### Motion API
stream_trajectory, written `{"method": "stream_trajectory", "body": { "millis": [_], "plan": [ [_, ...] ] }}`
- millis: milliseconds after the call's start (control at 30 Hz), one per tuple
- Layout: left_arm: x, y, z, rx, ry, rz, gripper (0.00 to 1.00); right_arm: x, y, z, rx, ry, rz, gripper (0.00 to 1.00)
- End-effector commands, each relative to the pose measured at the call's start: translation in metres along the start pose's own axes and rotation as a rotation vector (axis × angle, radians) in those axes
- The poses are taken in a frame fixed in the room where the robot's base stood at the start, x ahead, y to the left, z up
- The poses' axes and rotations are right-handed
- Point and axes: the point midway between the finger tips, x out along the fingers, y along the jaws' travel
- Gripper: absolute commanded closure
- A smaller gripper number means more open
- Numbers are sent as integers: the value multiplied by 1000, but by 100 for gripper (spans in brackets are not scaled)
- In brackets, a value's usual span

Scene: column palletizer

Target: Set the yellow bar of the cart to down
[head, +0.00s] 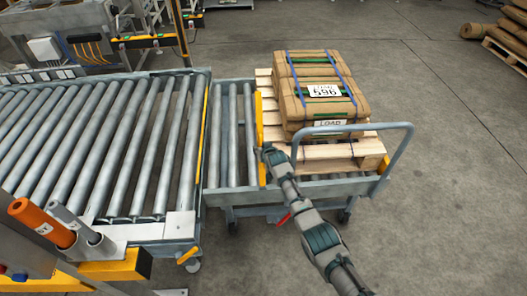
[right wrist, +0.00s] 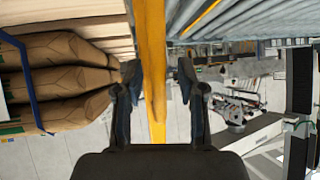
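The yellow bar (head: 259,118) is on the cart (head: 338,187), along the left edge of the pallet in the head view. In the right wrist view the yellow bar (right wrist: 151,45) runs from the top edge down between my fingers. My right gripper (head: 265,156) is at the near part of the bar. In the right wrist view my right gripper (right wrist: 158,85) is open, with a finger on each side of the bar. The right finger is apart from it; I cannot tell whether the left one touches. My left gripper is not in view.
The cart carries a wooden pallet (head: 369,148) with strapped brown sacks (head: 304,75). A grey handrail (head: 350,129) stands at the cart's near side. A roller conveyor (head: 130,130) lies to the left.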

Motion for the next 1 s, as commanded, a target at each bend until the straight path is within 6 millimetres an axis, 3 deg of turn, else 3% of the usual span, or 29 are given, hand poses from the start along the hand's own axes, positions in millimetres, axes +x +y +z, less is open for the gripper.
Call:
{"method": "stream_trajectory", "body": {
  "millis": [267, 733, 1000],
  "plan": [
    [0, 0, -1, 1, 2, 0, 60, -23, 0, 1, -1, 2, -1, 61],
    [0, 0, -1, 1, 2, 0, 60, -97, -1, 1, 0, 1, 0, 61],
    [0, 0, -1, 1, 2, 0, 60, -115, -1, 1, 0, -1, 0, 61]
  ]
}}
